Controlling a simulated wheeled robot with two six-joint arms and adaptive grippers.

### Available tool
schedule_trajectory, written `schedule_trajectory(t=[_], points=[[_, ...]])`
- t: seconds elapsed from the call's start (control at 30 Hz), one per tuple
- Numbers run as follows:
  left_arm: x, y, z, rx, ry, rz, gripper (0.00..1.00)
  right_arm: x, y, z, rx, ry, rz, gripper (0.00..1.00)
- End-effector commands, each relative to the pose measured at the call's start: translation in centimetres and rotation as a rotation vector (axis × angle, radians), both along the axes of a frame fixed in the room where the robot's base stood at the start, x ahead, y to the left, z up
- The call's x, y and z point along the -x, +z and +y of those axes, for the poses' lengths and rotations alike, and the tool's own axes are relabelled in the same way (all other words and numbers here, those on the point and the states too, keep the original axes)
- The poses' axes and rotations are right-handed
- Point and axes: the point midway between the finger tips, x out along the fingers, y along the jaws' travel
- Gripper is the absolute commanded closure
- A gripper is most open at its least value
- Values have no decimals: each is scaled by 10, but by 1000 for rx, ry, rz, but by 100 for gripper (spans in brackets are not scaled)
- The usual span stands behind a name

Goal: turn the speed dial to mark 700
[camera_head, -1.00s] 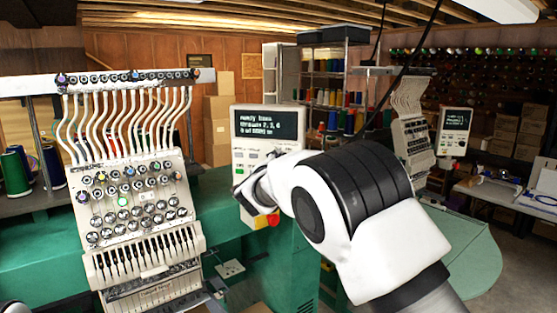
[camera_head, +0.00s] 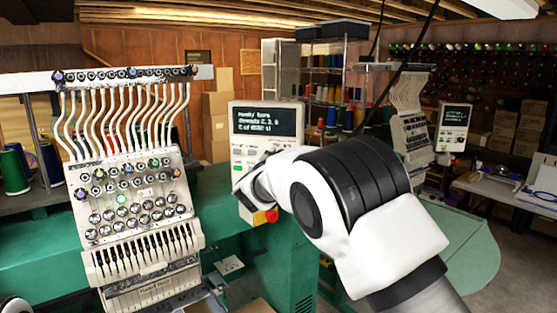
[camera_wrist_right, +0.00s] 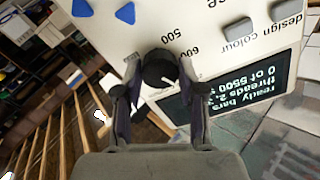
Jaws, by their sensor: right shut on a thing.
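The speed dial (camera_wrist_right: 157,68) is a small black knob on the white control panel (camera_wrist_right: 205,15), seen upside down in the right wrist view. My right gripper (camera_wrist_right: 161,72) is shut on it, one finger on each side. A white pointer line on the knob points to the lower right in that view. Printed marks 500 and 600 show beside the dial. I cannot read a 700 mark. In the head view the panel (camera_head: 243,150) stands at centre, and my right wrist hides the dial. My left gripper is not clearly in view.
A lit display (camera_wrist_right: 240,95) and grey buttons (camera_wrist_right: 237,30) sit near the dial, with blue triangle buttons (camera_wrist_right: 124,12) on its other side. A red button (camera_head: 271,215) is below the panel. The embroidery head (camera_head: 130,205) stands to the left.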

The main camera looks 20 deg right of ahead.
Motion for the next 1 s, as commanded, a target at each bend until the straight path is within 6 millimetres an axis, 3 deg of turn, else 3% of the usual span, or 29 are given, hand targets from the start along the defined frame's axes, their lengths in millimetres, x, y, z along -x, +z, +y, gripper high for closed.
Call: schedule_trajectory(t=[0.03,0.3,0.33,0.4,0.77,0.87,1.0], points=[[0,1,0,0,0,0,100,0,7,0,3,-1,-12,95],[0,1,0,0,0,0,100,0,7,0,3,-1,-12,95],[0,1,0,0,0,0,100,0,7,0,3,-1,-12,57],[0,1,0,0,0,0,100,0,7,0,2,-1,-10,35],[0,0,0,0,0,0,100,0,7,0,1,0,-4,35],[0,0,0,0,0,0,100,0,20,0,0,0,-7,35],[0,0,0,0,0,0,100,0,53,0,-2,0,-9,35]])
